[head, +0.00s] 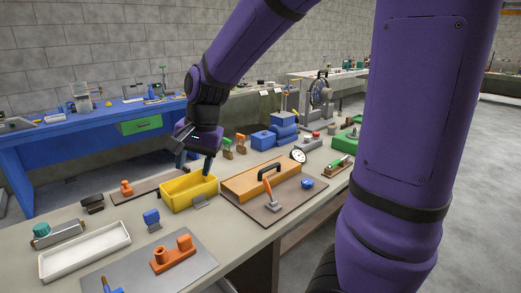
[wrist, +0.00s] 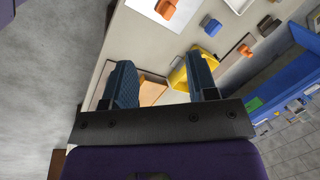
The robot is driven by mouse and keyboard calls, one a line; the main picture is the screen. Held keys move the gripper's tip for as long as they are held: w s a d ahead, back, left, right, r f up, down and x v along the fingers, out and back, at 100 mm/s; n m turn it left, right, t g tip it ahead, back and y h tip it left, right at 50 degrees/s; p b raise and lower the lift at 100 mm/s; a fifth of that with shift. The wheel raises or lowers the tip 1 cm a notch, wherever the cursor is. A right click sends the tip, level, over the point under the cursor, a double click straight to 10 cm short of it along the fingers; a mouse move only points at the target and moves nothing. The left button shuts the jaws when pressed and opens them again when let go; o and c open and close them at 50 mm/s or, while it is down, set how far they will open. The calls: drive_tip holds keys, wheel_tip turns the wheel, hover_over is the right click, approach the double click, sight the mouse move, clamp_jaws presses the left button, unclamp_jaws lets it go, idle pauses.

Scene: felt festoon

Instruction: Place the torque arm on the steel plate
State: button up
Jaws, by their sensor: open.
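A grey steel plate (head: 150,272) lies at the near left of the bench, and it also shows at the top of the wrist view (wrist: 143,5). An orange part with two upright bosses (head: 172,254) sits on it, with a blue-handled item (head: 108,285) at its near edge. I cannot tell for sure which part is the torque arm; this orange part is one candidate. My gripper (head: 197,160) is open above the yellow bin (head: 182,203), fingers pointing down, apart from the plate. In the wrist view its fingers (wrist: 163,78) are spread with nothing held between them.
A white tray (head: 84,262), a blue block (head: 152,217) and a brown board (head: 145,188) with an orange part (head: 126,188) lie around the bin. A wooden box (head: 262,180) and an orange-handled tool (head: 268,190) lie right. Blue cases (head: 284,125) stand behind.

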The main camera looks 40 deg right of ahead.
drive_tip(key=s+d+r+n+t+h, duration=0.1)
drive_tip(key=s+r+n, duration=0.3)
drive_tip(key=s, duration=0.5)
drive_tip(key=s+d+r+n+t+h, duration=0.1)
drive_tip(key=s+r+n, duration=0.3)
drive_tip(key=s, duration=0.5)
drive_tip(key=shift+s+d+r+n+t, duration=0.25)
drive_tip(key=shift+s+d+n+t, duration=0.15)
drive_tip(key=shift+d+n+t, duration=0.2)
